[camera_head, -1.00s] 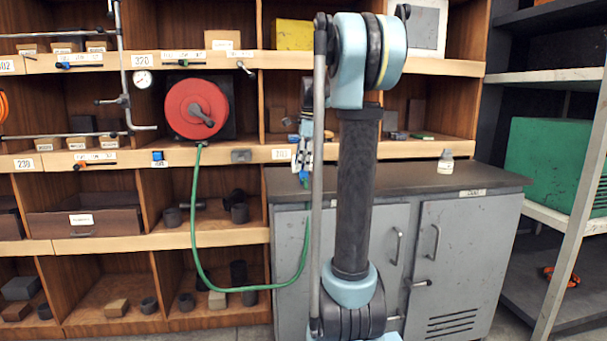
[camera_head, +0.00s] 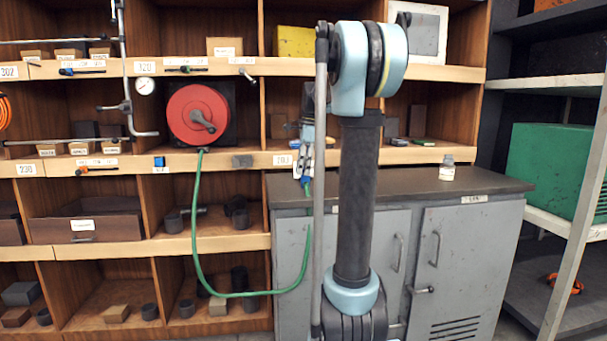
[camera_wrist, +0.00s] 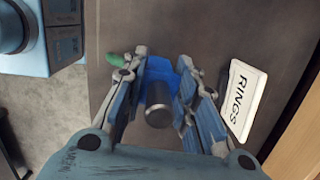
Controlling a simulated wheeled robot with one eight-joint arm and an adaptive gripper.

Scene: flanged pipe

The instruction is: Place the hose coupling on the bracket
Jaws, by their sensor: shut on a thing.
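The hose coupling (camera_wrist: 158,84), blue with a round grey metal end, is between the fingers of my gripper (camera_wrist: 162,76) in the wrist view. The fingers are shut on it. A green hose end (camera_wrist: 121,76) shows beside the left finger. In the head view my gripper (camera_head: 306,176) points down in front of the shelf edge, partly hidden by my arm. The green hose (camera_head: 194,235) runs from the red reel (camera_head: 198,115), loops low and rises to my gripper. A small grey fitting (camera_head: 242,161) on the shelf edge may be the bracket; I cannot tell surely.
A wooden shelf rack (camera_head: 190,242) fills the left and middle. A small blue fitting (camera_head: 159,162) is on the shelf edge.

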